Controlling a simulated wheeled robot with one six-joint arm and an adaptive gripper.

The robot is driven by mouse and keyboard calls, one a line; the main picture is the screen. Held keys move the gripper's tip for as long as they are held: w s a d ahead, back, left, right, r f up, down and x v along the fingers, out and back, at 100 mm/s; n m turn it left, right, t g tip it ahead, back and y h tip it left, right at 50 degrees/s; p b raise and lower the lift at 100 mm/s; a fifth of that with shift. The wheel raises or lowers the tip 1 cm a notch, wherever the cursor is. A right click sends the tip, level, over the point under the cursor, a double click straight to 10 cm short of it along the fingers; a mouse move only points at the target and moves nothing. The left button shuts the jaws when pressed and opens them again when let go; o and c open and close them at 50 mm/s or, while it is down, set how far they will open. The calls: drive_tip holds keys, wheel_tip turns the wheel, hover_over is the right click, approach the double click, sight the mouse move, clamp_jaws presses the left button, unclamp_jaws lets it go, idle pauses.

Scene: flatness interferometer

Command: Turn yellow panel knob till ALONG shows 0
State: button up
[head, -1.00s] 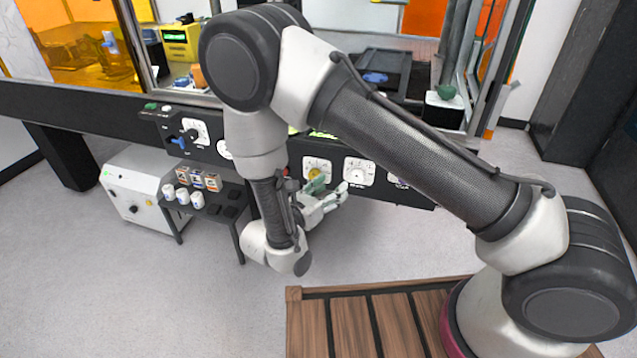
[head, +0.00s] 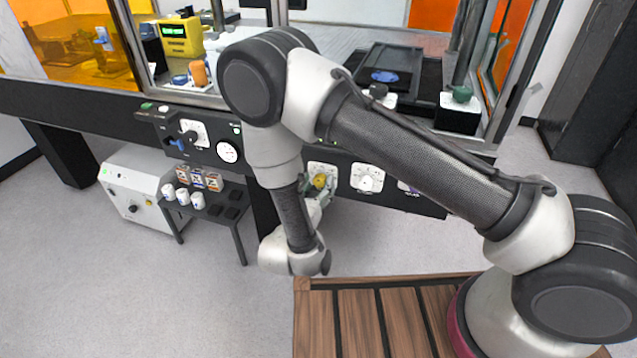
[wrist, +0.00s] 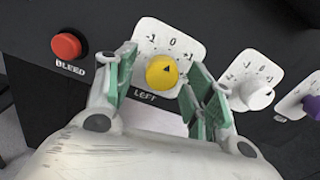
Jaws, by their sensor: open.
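The yellow panel knob (wrist: 162,72) sits on a white dial plate marked -1, 0, 1, with LEFT printed below it. Its small black pointer mark faces up and slightly right. My gripper (wrist: 164,68) is open, with one green-padded finger on each side of the knob. Gaps show between the fingers and the knob, so it is not gripped. In the head view the yellow knob (head: 320,181) is partly behind my gripper (head: 314,200). No ALONG reading is legible; a yellow box (head: 181,38) at the back has a small green display too small to read.
A red BLEED button (wrist: 66,46) is left of the yellow knob. A white knob (wrist: 257,95) and a purple knob (wrist: 312,106) are to its right. A small dark table (head: 215,208) with white cups stands left of my arm.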

drive_tip(key=c, duration=1)
drive_tip(key=shift+m, duration=0.4)
drive_tip(key=m, duration=0.3)
drive_tip(key=shift+m, duration=2.4)
drive_tip(key=o, duration=1)
